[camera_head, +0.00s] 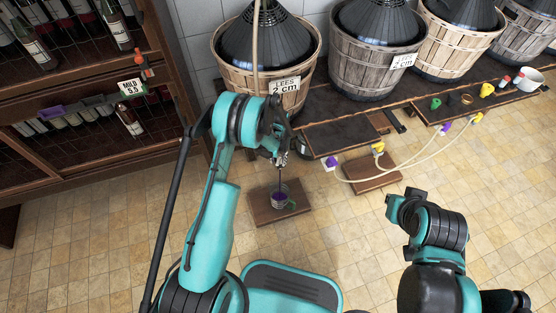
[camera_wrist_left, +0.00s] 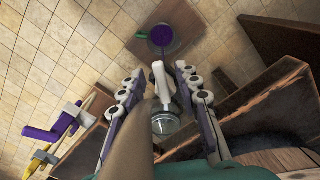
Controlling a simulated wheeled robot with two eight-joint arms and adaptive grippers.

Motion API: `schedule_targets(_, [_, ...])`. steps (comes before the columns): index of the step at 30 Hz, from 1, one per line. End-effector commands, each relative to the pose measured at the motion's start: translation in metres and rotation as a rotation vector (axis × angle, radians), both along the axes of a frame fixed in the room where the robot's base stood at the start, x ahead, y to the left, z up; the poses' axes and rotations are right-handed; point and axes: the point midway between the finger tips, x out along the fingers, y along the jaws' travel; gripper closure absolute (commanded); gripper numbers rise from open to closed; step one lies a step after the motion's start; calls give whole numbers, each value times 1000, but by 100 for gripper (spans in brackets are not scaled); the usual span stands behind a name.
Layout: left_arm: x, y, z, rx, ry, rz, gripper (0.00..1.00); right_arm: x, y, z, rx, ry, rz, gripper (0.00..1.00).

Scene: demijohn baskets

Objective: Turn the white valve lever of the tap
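The white valve lever (camera_wrist_left: 159,78) of the tap stands between the two fingers of my left gripper (camera_wrist_left: 159,68) in the left wrist view. The fingers are spread, with a visible gap on each side of the lever. The clear tap body (camera_wrist_left: 166,124) shows below the lever. In the head view, my left gripper (camera_head: 281,158) is at the tap below the leftmost basket, and the lever is hard to make out there. A dark stream runs down into a glass jar (camera_head: 280,197) holding purple liquid. The jar also shows in the left wrist view (camera_wrist_left: 163,38).
The jar stands on a wooden board (camera_head: 262,212) on the tiled floor. Several demijohn baskets (camera_head: 262,78) line the bench. Hoses with purple and yellow fittings (camera_head: 378,149) hang to the right. A bottle rack (camera_head: 90,95) stands left. Open floor lies in front.

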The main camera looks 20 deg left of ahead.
Motion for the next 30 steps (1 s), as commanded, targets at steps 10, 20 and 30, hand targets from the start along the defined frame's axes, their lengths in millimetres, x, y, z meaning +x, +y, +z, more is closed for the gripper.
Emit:
schedule_targets(10, [0,0,1,0,0,0,100,0,0,0,0,0,0,100])
schedule_targets(20, [0,1,1,0,0,-31,100,0,0,0,0,0,0,100])
schedule_targets(30, [1,9,1,0,0,-242,100,0,0,0,0,0,0,100])
